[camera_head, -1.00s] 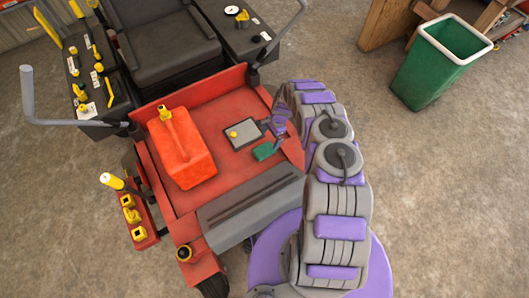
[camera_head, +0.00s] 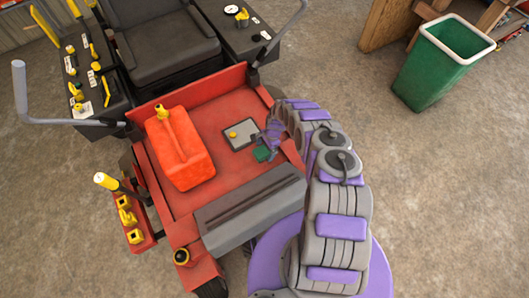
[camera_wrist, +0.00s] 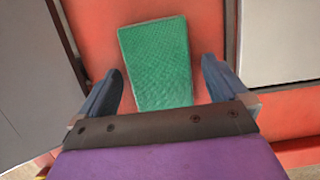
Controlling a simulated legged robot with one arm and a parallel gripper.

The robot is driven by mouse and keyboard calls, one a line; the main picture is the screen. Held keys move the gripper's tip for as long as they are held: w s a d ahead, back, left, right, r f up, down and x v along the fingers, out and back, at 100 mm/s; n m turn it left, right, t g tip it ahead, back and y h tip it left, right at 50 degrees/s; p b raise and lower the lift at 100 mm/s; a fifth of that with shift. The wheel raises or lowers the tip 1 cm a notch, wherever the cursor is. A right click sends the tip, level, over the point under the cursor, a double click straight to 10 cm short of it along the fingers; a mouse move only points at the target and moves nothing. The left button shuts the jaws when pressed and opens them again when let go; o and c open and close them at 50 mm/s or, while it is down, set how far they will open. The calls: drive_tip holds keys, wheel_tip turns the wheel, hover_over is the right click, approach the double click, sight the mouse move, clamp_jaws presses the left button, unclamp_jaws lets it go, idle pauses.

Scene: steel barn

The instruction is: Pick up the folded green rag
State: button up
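The folded green rag (camera_wrist: 157,62) lies flat on the red deck of the mower. In the wrist view it is between and ahead of the two fingers of my gripper (camera_wrist: 160,82), which are apart with clear gaps on both sides of the rag. In the head view the rag (camera_head: 262,153) is small and partly covered by my gripper (camera_head: 270,140), which is just above it. Whether the fingers touch the deck is not clear.
A red fuel can (camera_head: 180,150) stands on the deck (camera_head: 222,100) to the left. A grey footplate (camera_head: 250,205) is in front. A green bin (camera_head: 440,65) stands on the floor at right.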

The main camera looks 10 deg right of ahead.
sight(265, 149)
drive_tip(key=c, duration=1.1)
wheel_tip(265, 149, up, 8)
drive_tip(key=p, duration=0.2)
drive_tip(key=shift+w+f+p, duration=0.1)
drive_tip(key=shift+f+p, duration=0.05)
drive_tip(key=shift+p, duration=0.2)
drive_tip(key=shift+r+p, duration=0.3)
drive_tip(key=shift+r, duration=0.8)
